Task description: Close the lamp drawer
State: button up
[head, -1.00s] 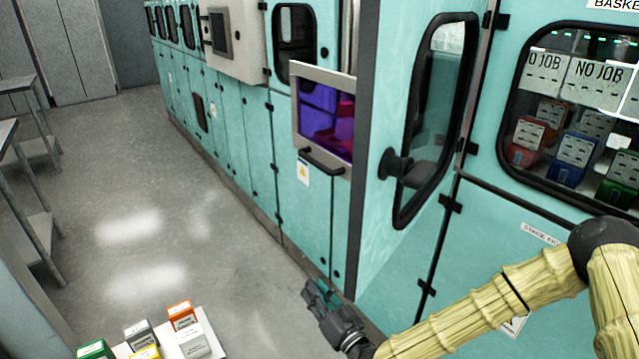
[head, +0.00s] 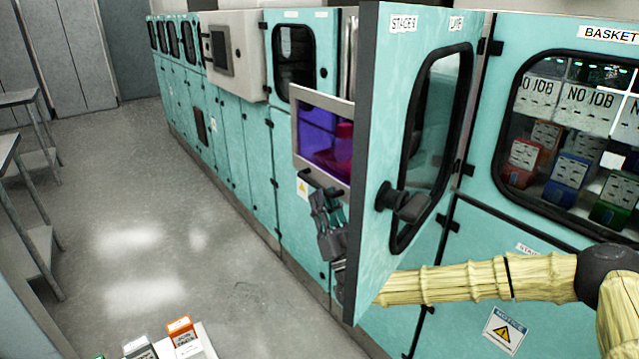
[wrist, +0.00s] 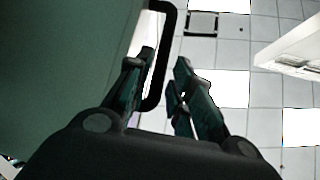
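What looks like the lamp drawer is a grey-framed panel (head: 293,128) with a purple window, standing out from the teal cabinets in the head view. Its black handle (head: 312,176) is on the lower edge, partly hidden by my gripper. My gripper (head: 325,196) points up, with its fingertips just below or at the handle. In the wrist view, my gripper (wrist: 166,58) has its fingers apart with nothing held. A black loop (wrist: 168,45), apparently the handle, shows between and beyond the fingertips. I cannot tell whether they touch it.
A teal cabinet door (head: 385,130) with a window and black knob (head: 400,203) stands open to the right, in front of my forearm. The basket cabinet (head: 490,150) is behind it. Several coloured modules (head: 184,338) sit at the bottom left.

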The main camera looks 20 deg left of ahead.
jog(key=shift+p+x, duration=0.4)
jog(key=shift+x, duration=1.35)
grip_shut()
